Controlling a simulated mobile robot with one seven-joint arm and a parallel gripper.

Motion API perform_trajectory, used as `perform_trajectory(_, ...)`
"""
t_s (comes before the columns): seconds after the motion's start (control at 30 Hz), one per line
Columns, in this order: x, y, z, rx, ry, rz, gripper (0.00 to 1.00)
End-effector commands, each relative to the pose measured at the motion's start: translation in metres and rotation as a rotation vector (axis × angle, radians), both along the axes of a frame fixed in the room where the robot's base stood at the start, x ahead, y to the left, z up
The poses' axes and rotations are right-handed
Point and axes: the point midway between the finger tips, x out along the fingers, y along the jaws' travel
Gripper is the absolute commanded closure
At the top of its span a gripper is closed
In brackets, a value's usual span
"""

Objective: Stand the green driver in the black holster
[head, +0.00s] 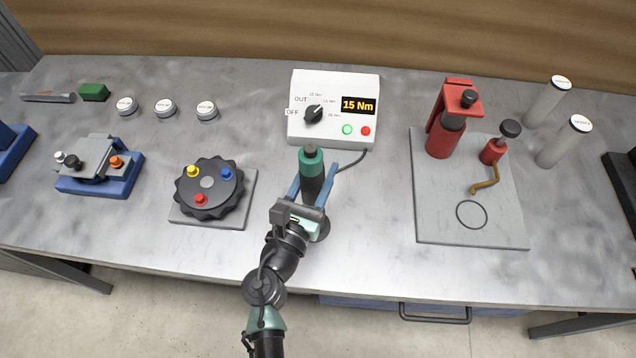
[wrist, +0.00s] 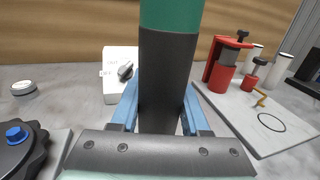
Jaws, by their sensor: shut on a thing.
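The green driver (head: 311,160) has a green top and a dark grey body and looks close to upright. My gripper (head: 314,182) is shut on the dark body, with one blue finger on each side. In the wrist view the driver (wrist: 168,75) fills the middle between the fingers, and its lower end is hidden by my gripper.
A white controller box (head: 333,135) reading 15 Nm stands behind the driver, with a dark cable running toward it. A black knobbed wheel (head: 208,188) is at the left. A grey plate (head: 455,225) with red tools is at the right. Bare bench lies between.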

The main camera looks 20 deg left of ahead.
Motion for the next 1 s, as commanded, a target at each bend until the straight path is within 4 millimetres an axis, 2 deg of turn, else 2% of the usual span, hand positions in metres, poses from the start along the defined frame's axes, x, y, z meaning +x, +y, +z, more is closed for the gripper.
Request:
perform_trajectory(0.1, 0.000, 0.001, -0.020, -0.002, 0.000, 0.002, 1.00)
perform_trajectory(0.2, 0.000, 0.001, -0.029, -0.001, -0.001, 0.000, 1.00)
perform_trajectory(0.6, 0.000, 0.000, -0.033, 0.000, -0.003, 0.000, 1.00)
perform_trajectory(0.63, 0.000, 0.000, -0.035, -0.001, 0.001, 0.000, 0.53)
perform_trajectory(0.8, 0.000, 0.000, -0.034, -0.001, 0.001, 0.000, 0.24)
perform_trajectory(1.0, 0.000, 0.000, -0.034, -0.001, 0.001, 0.000, 0.24)
